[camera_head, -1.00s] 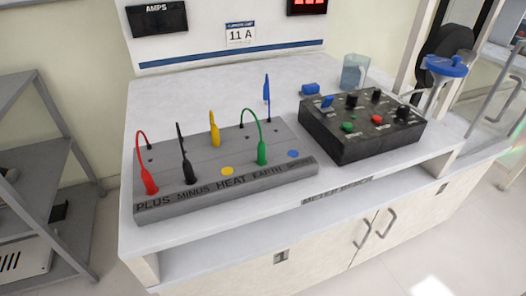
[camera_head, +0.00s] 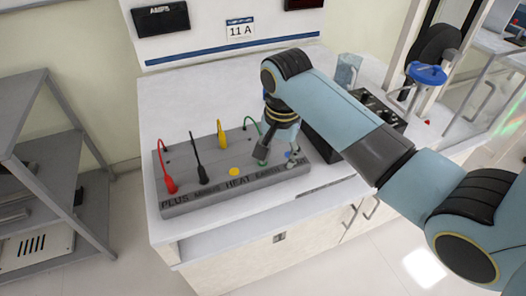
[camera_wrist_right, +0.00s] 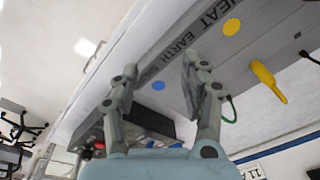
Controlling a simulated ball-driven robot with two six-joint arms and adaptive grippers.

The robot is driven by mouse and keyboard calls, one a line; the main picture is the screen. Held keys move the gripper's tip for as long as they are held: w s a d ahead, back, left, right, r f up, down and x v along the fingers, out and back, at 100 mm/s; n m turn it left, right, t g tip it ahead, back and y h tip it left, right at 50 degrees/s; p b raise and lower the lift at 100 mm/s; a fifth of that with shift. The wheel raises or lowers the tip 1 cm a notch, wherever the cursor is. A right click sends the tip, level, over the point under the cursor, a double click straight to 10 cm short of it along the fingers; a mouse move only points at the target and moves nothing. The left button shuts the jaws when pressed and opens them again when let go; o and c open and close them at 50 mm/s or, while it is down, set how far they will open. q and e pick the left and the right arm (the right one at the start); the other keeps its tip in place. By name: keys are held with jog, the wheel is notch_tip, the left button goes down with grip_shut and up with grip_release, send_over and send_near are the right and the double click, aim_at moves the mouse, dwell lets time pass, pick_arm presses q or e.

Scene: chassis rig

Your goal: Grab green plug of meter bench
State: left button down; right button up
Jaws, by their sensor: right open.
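The grey plug board (camera_head: 215,195) on the meter bench carries red (camera_head: 170,184), black (camera_head: 202,173) and yellow (camera_head: 222,134) plugs. The green plug's body is hidden behind my right gripper; its green wire (camera_head: 251,122) arcs up beside the wrist. My right gripper (camera_head: 277,158) is open, fingers pointing down at the board's EARTH end. In the right wrist view its two fingers (camera_wrist_right: 156,80) are spread apart, and the green wire (camera_wrist_right: 231,112) shows just beyond the right-hand finger. My left gripper is not in view.
A black control box (camera_head: 322,144) stands right of the board, partly covered by my right arm. A clear beaker (camera_head: 348,70) stands behind it. A grey shelf rack (camera_head: 50,150) is at the left. The bench top behind the board is clear.

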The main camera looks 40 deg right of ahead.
jog(key=w+r+m, duration=0.4)
jog(key=w, duration=0.1)
jog(key=w+r+m+g, duration=0.1)
jog(key=w+m, duration=0.1)
jog(key=w, duration=0.1)
jog(key=shift+d+r+y+p, duration=0.2)
jog(key=shift+r+y+p, duration=0.1)
jog(key=shift+r+p, duration=0.1)
notch_tip(320, 180, down, 5)
jog(key=shift+s+f, duration=0.1)
jog(key=shift+f, duration=0.1)
jog(key=f, duration=0.5)
jog(key=shift+s+d+f+b, duration=0.1)
jog(key=shift+s+d+b, duration=0.1)
jog(key=shift+s+b, duration=0.15)
jog(key=shift+c, duration=0.4)
grip_shut()
